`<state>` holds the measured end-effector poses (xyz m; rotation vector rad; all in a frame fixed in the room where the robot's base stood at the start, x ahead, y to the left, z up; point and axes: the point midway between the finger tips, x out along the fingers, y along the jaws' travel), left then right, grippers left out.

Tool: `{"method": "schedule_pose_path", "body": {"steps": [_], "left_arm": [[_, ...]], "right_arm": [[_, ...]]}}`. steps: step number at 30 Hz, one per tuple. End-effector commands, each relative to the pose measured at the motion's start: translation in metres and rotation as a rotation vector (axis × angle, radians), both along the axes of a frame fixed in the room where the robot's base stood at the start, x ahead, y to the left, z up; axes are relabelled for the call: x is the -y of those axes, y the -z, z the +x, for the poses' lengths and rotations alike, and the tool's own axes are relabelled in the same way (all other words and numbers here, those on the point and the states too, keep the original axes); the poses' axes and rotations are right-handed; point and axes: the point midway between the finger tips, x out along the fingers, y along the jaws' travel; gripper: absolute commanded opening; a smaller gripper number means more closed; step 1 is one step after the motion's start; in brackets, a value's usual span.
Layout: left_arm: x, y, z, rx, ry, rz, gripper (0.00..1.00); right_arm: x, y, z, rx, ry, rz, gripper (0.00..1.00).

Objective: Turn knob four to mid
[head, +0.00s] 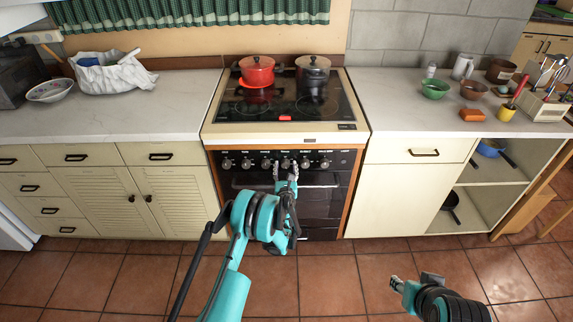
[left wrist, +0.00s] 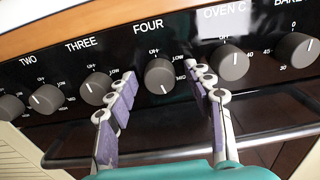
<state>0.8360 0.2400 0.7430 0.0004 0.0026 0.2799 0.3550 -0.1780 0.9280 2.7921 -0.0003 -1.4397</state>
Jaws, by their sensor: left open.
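Knob four (left wrist: 159,75) is a round grey knob under the printed label FOUR on the black stove panel. I cannot tell whether either finger touches the knob. In the head view the left gripper (head: 285,168) reaches the knob row and knob four (head: 285,163) shows small between the fingers. My right gripper (head: 398,284) is low over the floor, away from the stove.
Knob three (left wrist: 96,88) and the oven knob (left wrist: 233,64) flank knob four closely. The oven handle (left wrist: 75,156) runs below the panel. A red pot (head: 257,72) and a dark pot (head: 312,74) stand on the hob. The tiled floor (head: 328,285) ahead is clear.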

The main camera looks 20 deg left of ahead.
Motion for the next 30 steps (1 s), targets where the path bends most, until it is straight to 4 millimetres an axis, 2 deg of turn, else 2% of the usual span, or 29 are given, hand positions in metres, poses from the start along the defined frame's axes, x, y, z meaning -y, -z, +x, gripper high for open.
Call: {"method": "schedule_pose_path", "body": {"steps": [4,5,10,11,22,30], "left_arm": [[-0.0001,-0.0001,0.0000,0.000,0.000,0.000,0.52],[-0.0001,-0.0001,0.0000,0.000,0.000,0.000,0.49],[-0.0001,-0.0001,0.0000,0.000,0.000,0.000,0.04],[-0.0001,-0.0001,0.0000,0.000,0.000,0.000,0.02],[-0.0004,-0.0002,0.0001,0.012,0.000,-0.043,0.02],[-0.0011,-0.0002,0.0000,0.059,-0.001,-0.207,0.02]], "right_arm": [[0.0000,0.0003,-0.0003,0.000,0.000,0.000,0.40],[0.0000,0.0003,-0.0003,0.000,0.000,0.000,0.40],[0.0000,0.0002,-0.0002,0.000,0.000,0.000,0.40],[0.0000,0.0002,-0.0002,0.000,0.000,0.000,0.40],[0.0000,0.0002,-0.0002,0.000,0.000,0.000,0.40],[0.0000,0.0002,-0.0002,0.000,0.000,0.000,0.40]]}}
